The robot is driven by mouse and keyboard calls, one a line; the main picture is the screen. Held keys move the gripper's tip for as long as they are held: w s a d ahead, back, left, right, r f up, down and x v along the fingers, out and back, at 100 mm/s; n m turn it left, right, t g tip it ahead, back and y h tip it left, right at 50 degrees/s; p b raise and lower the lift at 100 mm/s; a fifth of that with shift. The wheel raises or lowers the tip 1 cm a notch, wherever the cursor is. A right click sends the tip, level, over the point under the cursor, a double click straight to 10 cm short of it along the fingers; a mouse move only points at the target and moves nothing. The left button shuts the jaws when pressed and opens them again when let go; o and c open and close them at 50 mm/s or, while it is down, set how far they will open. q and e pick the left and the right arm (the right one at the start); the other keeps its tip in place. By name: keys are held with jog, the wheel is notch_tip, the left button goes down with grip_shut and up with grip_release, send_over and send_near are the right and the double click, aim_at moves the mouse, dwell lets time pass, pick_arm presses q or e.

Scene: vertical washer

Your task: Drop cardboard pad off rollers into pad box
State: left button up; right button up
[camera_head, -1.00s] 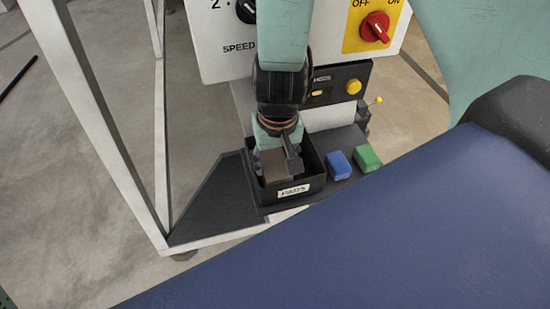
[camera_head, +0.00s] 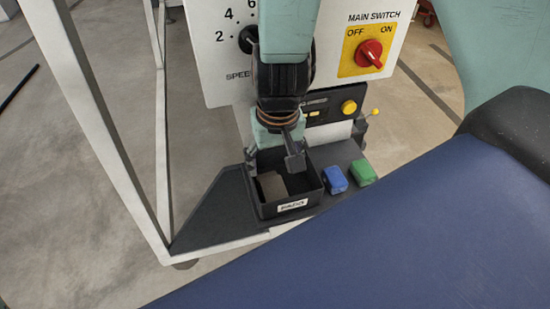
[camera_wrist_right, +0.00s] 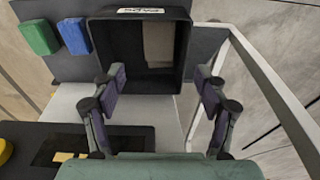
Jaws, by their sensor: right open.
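The brown cardboard pad (camera_head: 271,187) lies inside the black pad box (camera_head: 284,208), at the box's left side in the head view. In the right wrist view the pad (camera_wrist_right: 158,44) sits in the box (camera_wrist_right: 184,50) against one wall. My right gripper (camera_head: 273,156) is above the box, apart from the pad. In the right wrist view its fingers (camera_wrist_right: 158,88) are spread wide with nothing between them. My left gripper is not in view.
A blue block (camera_head: 335,179) and a green block (camera_head: 362,172) lie on the dark shelf right of the box. Behind stands the control panel with a red main switch (camera_head: 369,54). A white frame post (camera_head: 100,140) rises at left. A blue padded surface (camera_head: 400,230) fills the front right.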

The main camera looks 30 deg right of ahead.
notch_tip(320, 180, up, 7)
jog(key=p, duration=0.1)
jog(key=shift+s+p, duration=0.3)
jog(key=shift+p, duration=0.1)
jog(key=shift+a, duration=0.1)
